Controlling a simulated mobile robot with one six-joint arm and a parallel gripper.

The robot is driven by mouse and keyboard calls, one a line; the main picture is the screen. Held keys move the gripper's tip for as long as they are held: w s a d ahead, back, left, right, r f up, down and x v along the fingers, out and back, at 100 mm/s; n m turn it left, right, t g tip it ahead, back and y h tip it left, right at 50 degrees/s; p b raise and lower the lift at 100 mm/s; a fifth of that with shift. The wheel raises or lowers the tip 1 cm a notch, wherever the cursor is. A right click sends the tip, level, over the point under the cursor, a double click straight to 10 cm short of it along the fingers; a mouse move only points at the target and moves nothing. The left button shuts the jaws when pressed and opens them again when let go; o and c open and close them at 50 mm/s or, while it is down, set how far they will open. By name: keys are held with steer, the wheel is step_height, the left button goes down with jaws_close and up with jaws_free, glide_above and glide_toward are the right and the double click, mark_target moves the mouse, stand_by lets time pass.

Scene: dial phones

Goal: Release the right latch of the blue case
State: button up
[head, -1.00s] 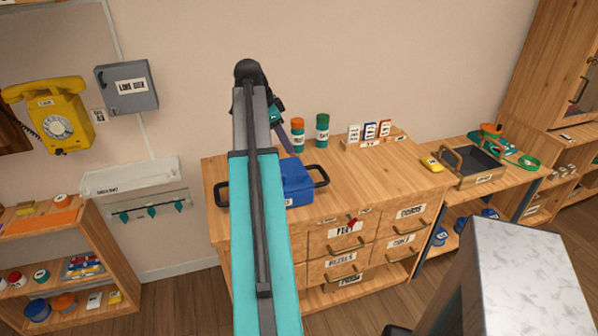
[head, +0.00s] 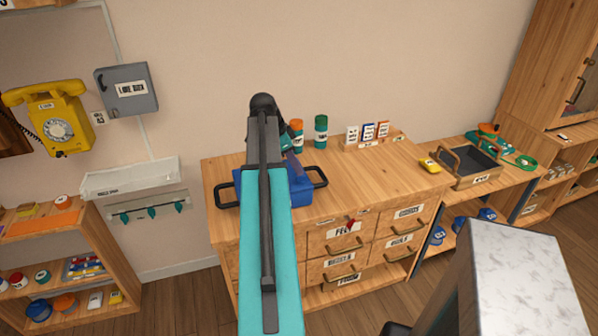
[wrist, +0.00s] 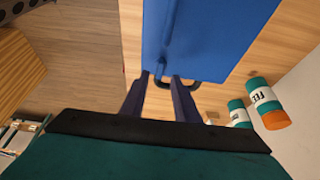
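The blue case (head: 300,190) stands on top of the wooden drawer cabinet, partly hidden behind my arm. It has a black loop handle at each side; the right handle (head: 319,177) shows clear. In the wrist view the case (wrist: 205,35) fills the top, with a raised blue strip (wrist: 168,35) along its face. A black loop (wrist: 192,86) shows just beside the right finger. I cannot tell whether the fingers touch the case. The right latch is not clearly made out.
An orange-capped bottle (head: 297,134) and a green bottle (head: 321,131) stand behind the case; both also show in the wrist view. A small card rack (head: 370,143) is at the back right. The cabinet top (head: 385,170) right of the case is clear.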

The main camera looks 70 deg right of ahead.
mark_target(302, 179)
steer(key=shift+p+x, duration=0.35)
steer(key=shift+x, duration=1.75)
jaws_close()
